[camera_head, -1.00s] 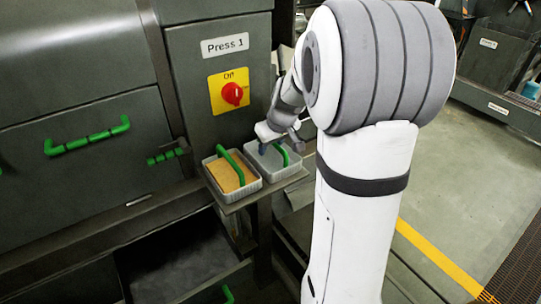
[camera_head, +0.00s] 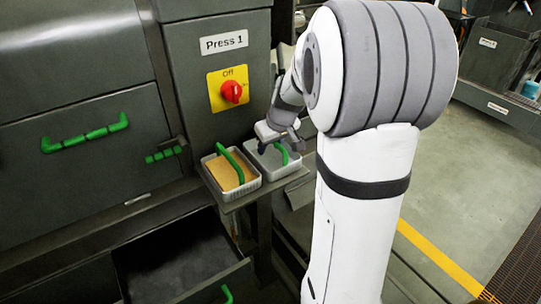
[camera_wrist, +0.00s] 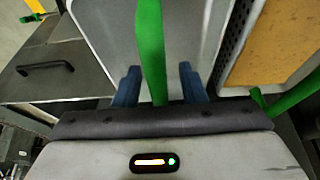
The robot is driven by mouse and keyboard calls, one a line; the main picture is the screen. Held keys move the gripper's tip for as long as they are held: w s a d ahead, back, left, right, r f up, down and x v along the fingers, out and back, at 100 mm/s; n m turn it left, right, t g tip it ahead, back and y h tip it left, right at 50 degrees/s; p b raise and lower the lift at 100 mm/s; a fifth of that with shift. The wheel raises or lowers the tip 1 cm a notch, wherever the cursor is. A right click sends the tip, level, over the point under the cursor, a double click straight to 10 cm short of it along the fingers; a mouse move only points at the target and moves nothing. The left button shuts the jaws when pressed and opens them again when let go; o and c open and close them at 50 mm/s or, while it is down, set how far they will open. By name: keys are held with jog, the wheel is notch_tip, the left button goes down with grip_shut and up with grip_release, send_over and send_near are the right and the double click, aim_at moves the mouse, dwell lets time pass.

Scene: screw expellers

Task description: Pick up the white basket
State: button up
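Two white baskets with green handles stand side by side on a small shelf below the Press 1 panel. The right white basket (camera_head: 281,171) looks empty, with a grey inside; it fills the middle of the wrist view (camera_wrist: 100,30). Its green handle (camera_wrist: 150,40) runs between my gripper's two blue fingers. My gripper (camera_wrist: 159,86) is open, with a gap on each side of the handle. In the head view my gripper (camera_head: 278,147) is over this basket and hides part of it. The left basket (camera_head: 245,190) holds yellow-orange material (camera_head: 229,173).
The left basket stands close beside the right one, and its orange contents (camera_wrist: 285,40) show at the wrist view's right. A red switch (camera_head: 232,92) on a yellow plate is above the shelf (camera_head: 236,206). An open dark drawer (camera_head: 175,250) is below left.

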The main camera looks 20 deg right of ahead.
jog(key=shift+c, duration=0.5)
grip_shut()
